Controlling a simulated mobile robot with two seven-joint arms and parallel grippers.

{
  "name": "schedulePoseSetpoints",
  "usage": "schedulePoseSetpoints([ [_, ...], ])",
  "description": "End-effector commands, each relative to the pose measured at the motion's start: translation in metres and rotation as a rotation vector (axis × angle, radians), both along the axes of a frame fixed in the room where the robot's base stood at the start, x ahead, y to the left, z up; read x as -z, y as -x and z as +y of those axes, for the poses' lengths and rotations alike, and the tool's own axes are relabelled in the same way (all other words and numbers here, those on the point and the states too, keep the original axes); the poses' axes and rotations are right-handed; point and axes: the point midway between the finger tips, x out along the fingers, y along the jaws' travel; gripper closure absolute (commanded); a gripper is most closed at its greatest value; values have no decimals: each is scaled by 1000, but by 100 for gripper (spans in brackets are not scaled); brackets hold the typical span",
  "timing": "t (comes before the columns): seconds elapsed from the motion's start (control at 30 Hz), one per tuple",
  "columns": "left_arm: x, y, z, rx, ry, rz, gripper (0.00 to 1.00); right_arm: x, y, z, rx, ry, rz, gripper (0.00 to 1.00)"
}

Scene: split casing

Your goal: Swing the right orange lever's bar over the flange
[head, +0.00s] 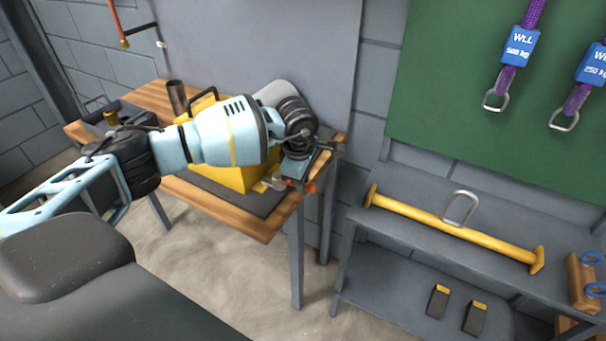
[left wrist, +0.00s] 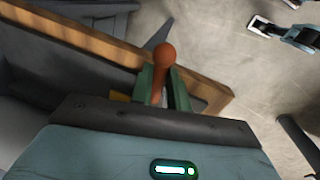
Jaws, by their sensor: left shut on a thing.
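The yellow casing (head: 233,174) stands on a dark mat on the wooden bench in the head view, partly hidden behind my left arm. My left gripper (head: 296,182) is at the right end of the casing, pointing down. In the left wrist view my left gripper (left wrist: 164,88) is shut on the orange lever (left wrist: 164,53). The lever's round knob sticks out beyond the fingers. A bit of orange shows beside the gripper in the head view (head: 311,187). The flange and the lever's lower end are hidden by my arm and gripper.
The bench (head: 263,228) has a dark cylinder (head: 177,97) at its back left. A grey shelf unit (head: 400,234) with a yellow lifting beam (head: 452,230) stands to the right. Floor (head: 215,255) is open in front of the bench.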

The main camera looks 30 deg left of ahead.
Motion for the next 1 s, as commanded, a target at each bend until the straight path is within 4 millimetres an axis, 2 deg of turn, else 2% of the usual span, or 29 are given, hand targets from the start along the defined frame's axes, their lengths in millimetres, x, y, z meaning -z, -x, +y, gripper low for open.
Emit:
schedulePoseSetpoints([
  [0.37,-2,8,1,136,0,-4,100,-3,-4,-1,0,1,-10,24],
  [0.87,-1,9,0,152,0,-3,100,-7,-11,0,1,0,-25,24],
  [0.9,-1,9,0,152,0,-3,78,-7,-11,0,1,0,-25,24],
  [1.0,-1,9,0,152,0,-2,65,-7,-11,0,1,0,-25,24],
])
